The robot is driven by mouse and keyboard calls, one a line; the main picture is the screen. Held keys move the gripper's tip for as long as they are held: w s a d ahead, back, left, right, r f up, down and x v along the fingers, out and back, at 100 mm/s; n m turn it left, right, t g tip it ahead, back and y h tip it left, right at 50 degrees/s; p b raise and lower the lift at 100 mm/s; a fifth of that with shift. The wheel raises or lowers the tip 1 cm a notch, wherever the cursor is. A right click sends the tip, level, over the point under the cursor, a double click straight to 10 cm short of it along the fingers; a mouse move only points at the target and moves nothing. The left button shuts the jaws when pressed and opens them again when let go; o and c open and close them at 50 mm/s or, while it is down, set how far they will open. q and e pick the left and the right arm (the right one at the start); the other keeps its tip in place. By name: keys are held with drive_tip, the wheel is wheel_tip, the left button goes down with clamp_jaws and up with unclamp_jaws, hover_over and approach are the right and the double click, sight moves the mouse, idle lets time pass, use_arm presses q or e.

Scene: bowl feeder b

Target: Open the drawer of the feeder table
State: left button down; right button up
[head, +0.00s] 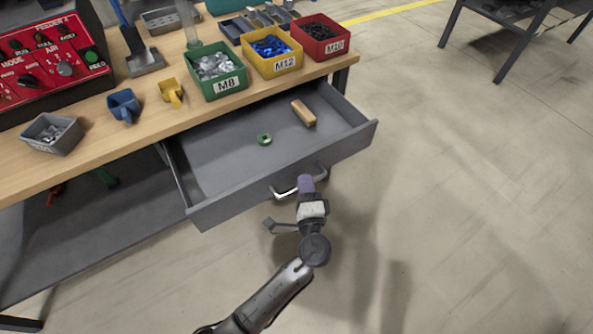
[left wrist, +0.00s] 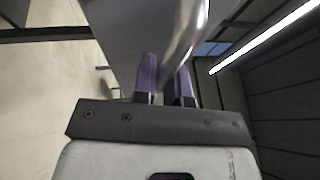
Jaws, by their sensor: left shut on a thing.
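The grey drawer (head: 225,148) of the feeder table (head: 70,170) stands pulled out, with its inside in view. A green ring (head: 264,139) and a wooden block (head: 303,113) lie in it. A shiny curved handle (head: 283,193) is on its front panel. My left gripper (head: 306,184) is at the handle, in front of the panel. In the left wrist view its purple fingers (left wrist: 165,82) are shut on the handle (left wrist: 188,38), which passes between them. My right gripper is in neither view.
On the tabletop stand a green M8 bin (head: 218,84), a yellow M12 bin (head: 272,64), a red M10 bin (head: 321,50), small scoops and a red control box (head: 45,60). The floor (head: 460,200) right of the drawer is clear. Another table stands at top right.

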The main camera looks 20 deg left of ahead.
use_arm(q)
drive_tip(key=shift+s+d, duration=0.65)
drive_tip(key=shift+d, duration=0.05)
drive_tip(key=c, duration=1.2)
unclamp_jaws()
drive_tip(key=shift+p+v, duration=1.8)
drive_tip(key=shift+v, duration=5.1)
